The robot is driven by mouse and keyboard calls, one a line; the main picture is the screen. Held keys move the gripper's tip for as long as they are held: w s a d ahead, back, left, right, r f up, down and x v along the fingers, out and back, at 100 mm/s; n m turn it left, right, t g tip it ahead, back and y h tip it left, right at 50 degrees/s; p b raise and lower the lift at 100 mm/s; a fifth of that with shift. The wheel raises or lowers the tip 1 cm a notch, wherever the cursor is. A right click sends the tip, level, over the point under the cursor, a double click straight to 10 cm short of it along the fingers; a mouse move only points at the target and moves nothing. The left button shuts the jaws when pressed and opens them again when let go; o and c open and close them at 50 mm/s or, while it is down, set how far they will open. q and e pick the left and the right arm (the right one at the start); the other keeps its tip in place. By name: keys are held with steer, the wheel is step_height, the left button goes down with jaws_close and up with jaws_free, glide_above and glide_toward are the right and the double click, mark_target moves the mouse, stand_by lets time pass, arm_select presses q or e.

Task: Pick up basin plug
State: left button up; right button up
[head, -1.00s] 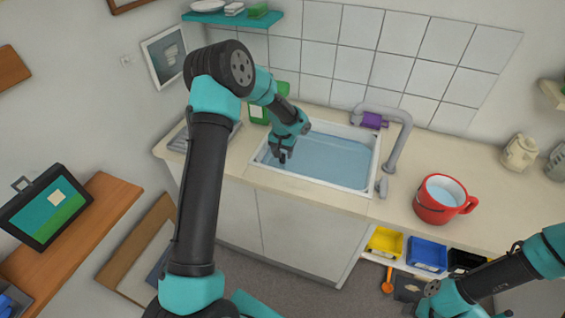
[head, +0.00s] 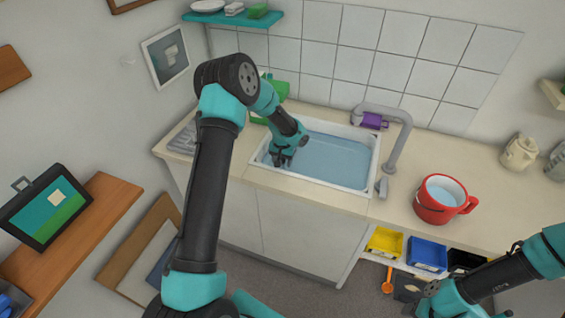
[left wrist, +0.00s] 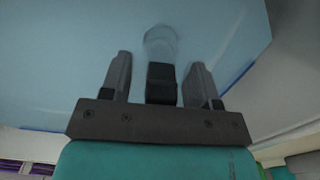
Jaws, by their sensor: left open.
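The sink basin (head: 374,165) is white-rimmed and holds blue water (head: 330,155). My left gripper (head: 281,162) is over the left front part of the basin, pointing down at the water. In the left wrist view its two fingers (left wrist: 160,58) are apart. A dark block (left wrist: 161,83) shows between them; I cannot tell whether it is part of the gripper or the plug. A pale rounded shape (left wrist: 160,42) shows in the water just beyond the block, possibly the basin plug. In the head view no plug can be made out. My right gripper is out of view.
A grey tap (head: 401,135) arches at the basin's right end, with a purple item (head: 373,120) behind it. A green object (head: 277,89) is behind my left wrist. Tiled wall closes the back.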

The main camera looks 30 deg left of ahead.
arm_select(q)
steer(key=c, duration=1)
step_height(320, 180, up, 10)
steer(key=shift+r, duration=0.1)
stand_by(0.6)
